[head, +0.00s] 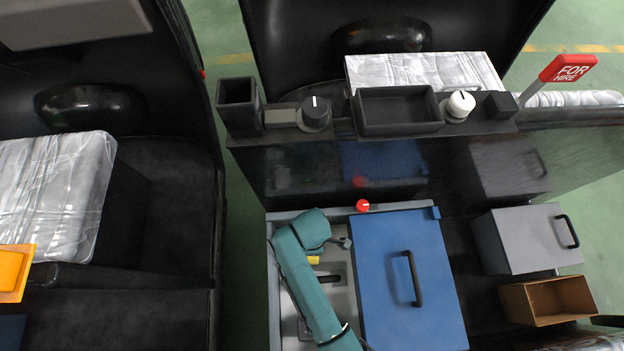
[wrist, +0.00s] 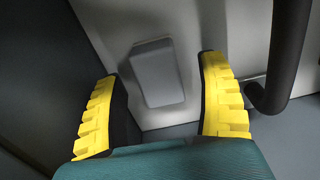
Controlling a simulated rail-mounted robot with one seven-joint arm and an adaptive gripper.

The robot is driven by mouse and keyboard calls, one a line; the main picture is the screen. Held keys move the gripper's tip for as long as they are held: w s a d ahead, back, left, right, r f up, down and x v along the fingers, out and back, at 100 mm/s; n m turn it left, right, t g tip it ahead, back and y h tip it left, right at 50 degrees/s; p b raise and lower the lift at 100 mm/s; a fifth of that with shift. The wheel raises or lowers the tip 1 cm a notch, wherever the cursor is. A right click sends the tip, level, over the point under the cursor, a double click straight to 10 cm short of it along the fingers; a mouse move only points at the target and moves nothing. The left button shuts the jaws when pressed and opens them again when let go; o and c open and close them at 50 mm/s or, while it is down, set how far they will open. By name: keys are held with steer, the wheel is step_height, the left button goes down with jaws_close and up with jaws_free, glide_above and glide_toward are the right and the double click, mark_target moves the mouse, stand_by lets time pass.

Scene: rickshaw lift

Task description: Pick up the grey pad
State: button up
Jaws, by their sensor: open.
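The grey pad (wrist: 158,73) is a small rounded block lying against a pale grey surface in the wrist view. It appears between the two yellow ridged fingers of my gripper (wrist: 160,70), with a visible gap on either side. The fingers are open and hold nothing. How far the pad lies beyond the fingertips is hard to tell. In the head view, my teal arm reaches into the open left part of a grey box (head: 272,300), with a bit of yellow finger (head: 314,260) showing. I cannot make out the pad for certain there.
A thick black handle (wrist: 288,60) stands close to the right finger. A blue lid (head: 385,300) with a black handle covers the box's right part. A red knob (head: 362,206) sits at the box's back edge. A grey drawer box (head: 505,240) and brown open box (head: 515,305) stand right.

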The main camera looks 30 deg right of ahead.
steer(key=shift+f, duration=0.6)
steer(key=shift+r, duration=0.1)
steer(key=c, duration=1.3)
steer(key=shift+o, duration=0.2)
step_height(320, 180, up, 18)
steer(key=p, duration=0.8)
